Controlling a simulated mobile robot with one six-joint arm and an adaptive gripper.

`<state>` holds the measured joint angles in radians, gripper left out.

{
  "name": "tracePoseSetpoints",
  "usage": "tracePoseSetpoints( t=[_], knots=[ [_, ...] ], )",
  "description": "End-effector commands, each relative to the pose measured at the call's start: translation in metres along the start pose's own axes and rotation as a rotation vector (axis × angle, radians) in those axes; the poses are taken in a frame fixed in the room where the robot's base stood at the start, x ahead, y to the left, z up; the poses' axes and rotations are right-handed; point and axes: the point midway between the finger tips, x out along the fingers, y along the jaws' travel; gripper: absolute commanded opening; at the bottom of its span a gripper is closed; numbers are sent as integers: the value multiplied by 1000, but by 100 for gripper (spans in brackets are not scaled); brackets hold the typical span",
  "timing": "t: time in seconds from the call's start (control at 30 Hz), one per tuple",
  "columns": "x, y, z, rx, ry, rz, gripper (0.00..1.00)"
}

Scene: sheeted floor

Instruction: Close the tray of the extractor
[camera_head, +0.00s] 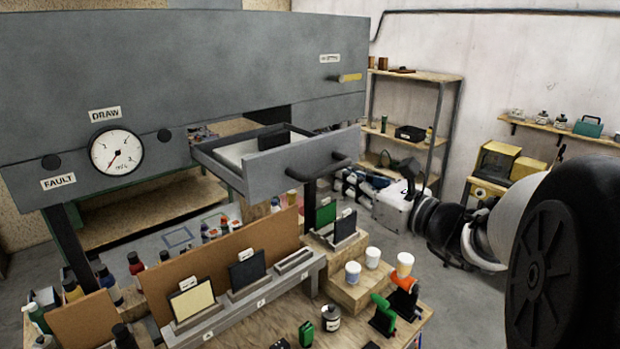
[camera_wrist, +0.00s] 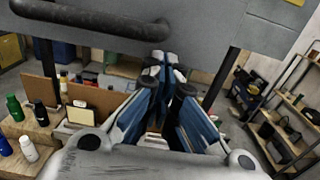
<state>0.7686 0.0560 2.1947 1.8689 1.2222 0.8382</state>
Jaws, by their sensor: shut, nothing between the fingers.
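The extractor is a large grey hood (camera_head: 200,65) with a dial. Its tray (camera_head: 285,170) is pulled out toward the right, and I can see into its open top. A black bar handle (camera_head: 318,168) is on the tray's grey front; it also shows at the upper left of the wrist view (camera_wrist: 85,27). My gripper (camera_wrist: 165,68) has its blue fingers shut and empty. Its tips point at the grey front, near the handle's right end in the wrist view. In the head view my gripper (camera_head: 348,182) is just right of the tray front, partly hidden. I cannot tell whether it touches.
Below the tray stands a wooden bench (camera_head: 265,325) with bottles, slotted plates, white cups (camera_head: 353,272) and an orange-topped cup. A shelf rack (camera_head: 415,125) is behind at the right. A yellow-tipped knob (camera_head: 350,77) sticks out of the hood.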

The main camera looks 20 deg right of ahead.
Motion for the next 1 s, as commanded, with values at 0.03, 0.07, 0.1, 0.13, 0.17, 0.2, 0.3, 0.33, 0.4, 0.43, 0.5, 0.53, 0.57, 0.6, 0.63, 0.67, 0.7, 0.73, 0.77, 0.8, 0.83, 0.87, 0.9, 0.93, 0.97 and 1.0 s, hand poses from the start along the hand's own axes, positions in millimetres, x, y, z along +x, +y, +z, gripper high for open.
tracePoseSetpoints(
  t=[0.03, 0.07, 0.1, 0.13, 0.17, 0.2, 0.3, 0.33, 0.4, 0.43, 0.5, 0.53, 0.57, 0.6, 0.63, 0.67, 0.7, 0.73, 0.77, 0.8, 0.83, 0.87, 0.9, 0.93, 0.97, 1.0],
  knots=[
    [0, 0, 0, 0, 0, 0, 0],
    [0, 0, 0, 0, 0, 0, 0],
    [0, 0, 0, 0, 0, 0, 0],
    [0, 0, 0, 0, 0, 0, 0],
    [0, 0, 0, 0, 0, 1, 0],
    [1, 0, 0, 0, 0, 1, 0],
    [7, 1, 0, 0, 0, 3, 0],
    [9, 1, 0, 0, 0, 4, 0],
    [18, 1, -1, -1, 0, 4, 0],
    [23, 1, -1, -1, -1, 5, 0],
    [36, 2, -1, -1, 0, 6, 0],
    [42, 2, -2, 0, 0, 7, 0],
    [49, 2, -2, 0, -1, 6, 0],
    [59, 2, -2, -1, -1, 8, 0],
    [66, 2, -2, 0, 0, 7, 0],
    [74, 2, -2, 1, -1, 7, 0],
    [85, 2, -2, 0, 0, 8, 0],
    [94, 2, -2, 1, 0, 8, 0],
    [102, 2, -2, 1, 0, 7, 0],
    [113, 2, -2, 0, 0, 7, 0],
    [120, 2, -2, 1, 0, 6, 0],
    [128, 2, -2, 1, 0, 6, 0],
    [139, 2, -2, 1, 0, 5, 0],
    [146, 2, -2, 0, 0, 6, 0],
    [154, 2, -2, 0, 1, 5, 0],
    [163, 2, -2, 0, 0, 5, 0]
  ],
)
